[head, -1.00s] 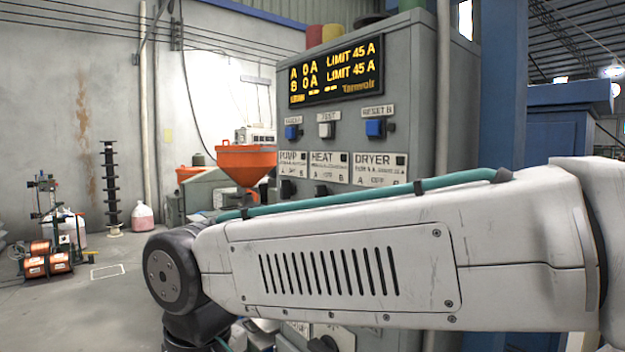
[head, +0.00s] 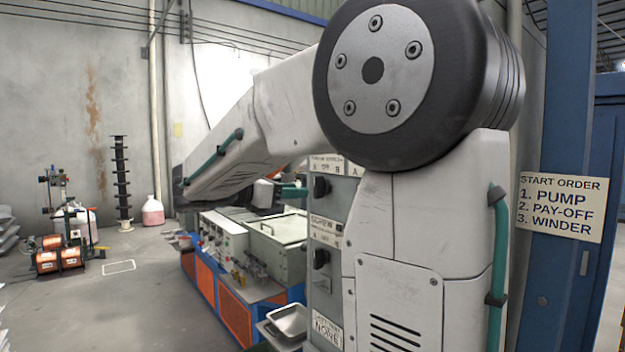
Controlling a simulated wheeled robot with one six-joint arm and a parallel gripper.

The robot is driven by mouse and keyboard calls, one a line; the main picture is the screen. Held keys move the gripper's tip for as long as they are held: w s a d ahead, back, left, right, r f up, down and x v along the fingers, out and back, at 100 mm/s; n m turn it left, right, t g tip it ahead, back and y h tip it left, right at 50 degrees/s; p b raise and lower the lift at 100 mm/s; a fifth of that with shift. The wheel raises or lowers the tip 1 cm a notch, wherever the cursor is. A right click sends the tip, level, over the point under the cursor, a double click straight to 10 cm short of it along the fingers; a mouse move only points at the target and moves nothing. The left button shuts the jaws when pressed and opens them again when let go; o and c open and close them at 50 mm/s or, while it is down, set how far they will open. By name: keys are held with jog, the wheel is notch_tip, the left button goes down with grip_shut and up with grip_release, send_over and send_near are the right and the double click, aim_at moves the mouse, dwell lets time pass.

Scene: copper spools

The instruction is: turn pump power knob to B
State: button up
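The grey control cabinet (head: 318,293) stands mid-picture in the head view, mostly covered by my arm. The knob labelled PUMP is not visible; the upper cabinet is hidden behind my arm. Two dark knobs show on the exposed strip: an upper knob (head: 321,187) with an OFF label above it, and a lower knob (head: 321,257) with another label plate above it. Their exact settings are too small to tell. My arm reaches from the right foreground to the left across the cabinet.
A yellowish start-order sign (head: 561,207) listing pump, pay-off, winder hangs on a blue post (head: 566,110) at right. A blue and orange machine bench (head: 236,318) stands left of the cabinet, with a metal tray (head: 288,320) in front.

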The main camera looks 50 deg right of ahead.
aim_at(314, 177)
jog(key=shift+n+h, duration=0.5)
jog(key=shift+h, duration=0.1)
jog(key=d, duration=0.2)
jog(key=d+r, duration=0.1)
jog(key=d, duration=0.5)
jog(key=shift+w+d+r, duration=0.1)
jog(key=shift+d+r, duration=0.15)
jog(key=shift+r, duration=0.15)
grip_shut()
